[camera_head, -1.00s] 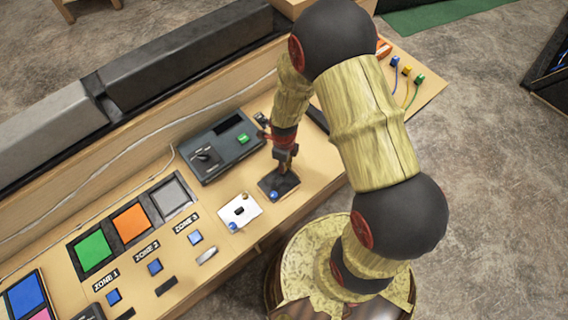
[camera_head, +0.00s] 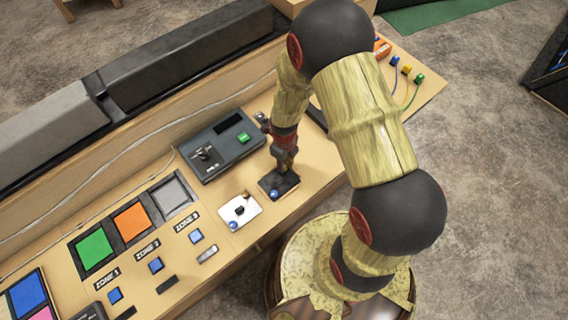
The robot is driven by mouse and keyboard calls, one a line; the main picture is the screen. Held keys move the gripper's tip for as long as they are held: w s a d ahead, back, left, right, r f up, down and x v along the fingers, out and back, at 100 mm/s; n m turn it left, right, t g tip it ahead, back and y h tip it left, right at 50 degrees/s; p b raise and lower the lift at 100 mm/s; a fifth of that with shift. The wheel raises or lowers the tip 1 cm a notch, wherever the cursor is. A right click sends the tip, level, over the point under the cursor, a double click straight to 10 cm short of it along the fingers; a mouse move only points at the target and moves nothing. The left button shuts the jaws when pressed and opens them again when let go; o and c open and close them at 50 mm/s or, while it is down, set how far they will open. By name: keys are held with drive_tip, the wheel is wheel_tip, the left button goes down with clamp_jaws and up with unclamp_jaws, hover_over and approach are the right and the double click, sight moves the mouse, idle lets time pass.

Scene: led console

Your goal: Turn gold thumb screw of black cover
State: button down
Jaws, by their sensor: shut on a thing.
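The black cover (camera_head: 271,185) lies flat on the wooden console, right of a white cover plate (camera_head: 238,212). A blue knob (camera_head: 274,194) shows at its near left corner. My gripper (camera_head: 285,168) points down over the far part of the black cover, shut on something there. The gold thumb screw of the black cover cannot be made out; the gripper hides that spot. The white plate has a small gold screw (camera_head: 246,194) at its far edge and a blue knob (camera_head: 233,225) at its near edge.
A dark grey box (camera_head: 222,147) with a green button stands behind the covers. Blue zone buttons (camera_head: 196,236) and coloured panels (camera_head: 131,221) lie to the left. Plugs with wires (camera_head: 406,70) sit at the far right. My arm covers the console's right part.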

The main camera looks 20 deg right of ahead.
drive_tip(key=shift+w+r, duration=0.15)
drive_tip(key=shift+w, duration=0.1)
drive_tip(key=c, duration=2.1)
unclamp_jaws()
drive_tip(key=shift+c, duration=0.2)
drive_tip(key=shift+o, duration=1.1)
drive_tip(key=shift+s, duration=0.1)
wheel_tip(320, 180, up, 12)
